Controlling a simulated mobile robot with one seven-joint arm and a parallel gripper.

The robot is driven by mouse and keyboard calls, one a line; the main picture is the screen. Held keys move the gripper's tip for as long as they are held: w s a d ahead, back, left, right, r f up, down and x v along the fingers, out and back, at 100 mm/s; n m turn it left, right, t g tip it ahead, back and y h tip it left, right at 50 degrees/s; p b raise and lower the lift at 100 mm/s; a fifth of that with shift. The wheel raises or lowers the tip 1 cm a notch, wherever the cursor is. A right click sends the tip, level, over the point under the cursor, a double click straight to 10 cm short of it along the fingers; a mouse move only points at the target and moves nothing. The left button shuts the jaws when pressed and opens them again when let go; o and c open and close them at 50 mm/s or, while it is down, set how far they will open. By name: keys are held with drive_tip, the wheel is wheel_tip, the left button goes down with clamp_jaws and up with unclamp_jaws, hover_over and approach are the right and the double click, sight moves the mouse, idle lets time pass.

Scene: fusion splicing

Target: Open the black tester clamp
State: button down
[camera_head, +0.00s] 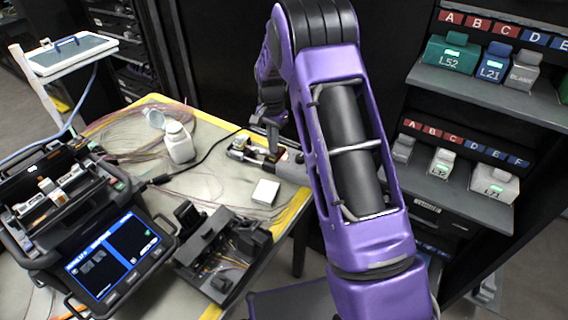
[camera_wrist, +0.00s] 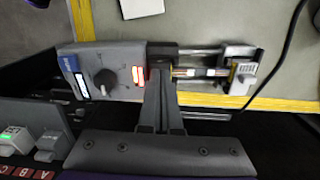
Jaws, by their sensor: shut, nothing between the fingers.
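The tester lies near the yellow table edge. In the wrist view its grey body (camera_wrist: 110,72), with a round knob and lit red marks, is at the left. The black clamp (camera_wrist: 162,52) is a dark block beside that body, at the left end of metal rails. I cannot tell whether it is open or shut. My gripper (camera_wrist: 161,78) is shut and empty, its fingertips at the clamp's near side; I cannot tell whether they touch. In the head view my gripper (camera_head: 272,148) points down at the tester (camera_head: 240,150), and my arm hides part of it.
A fusion splicer (camera_head: 115,255) with a lit screen stands at the left. A white bottle (camera_head: 179,143), a white box (camera_head: 265,192) and a black open tray (camera_head: 215,255) share the table. A black cable (camera_wrist: 290,50) runs beside the tester. Labelled shelves (camera_head: 490,95) stand at the right.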

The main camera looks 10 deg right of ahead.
drive_tip(key=shift+f, duration=0.15)
drive_tip(key=shift+f+b, duration=0.45)
drive_tip(key=shift+f, duration=0.2)
drive_tip(key=shift+w+d+r, duration=0.15)
drive_tip(key=shift+w+d, duration=0.15)
idle(0.3)
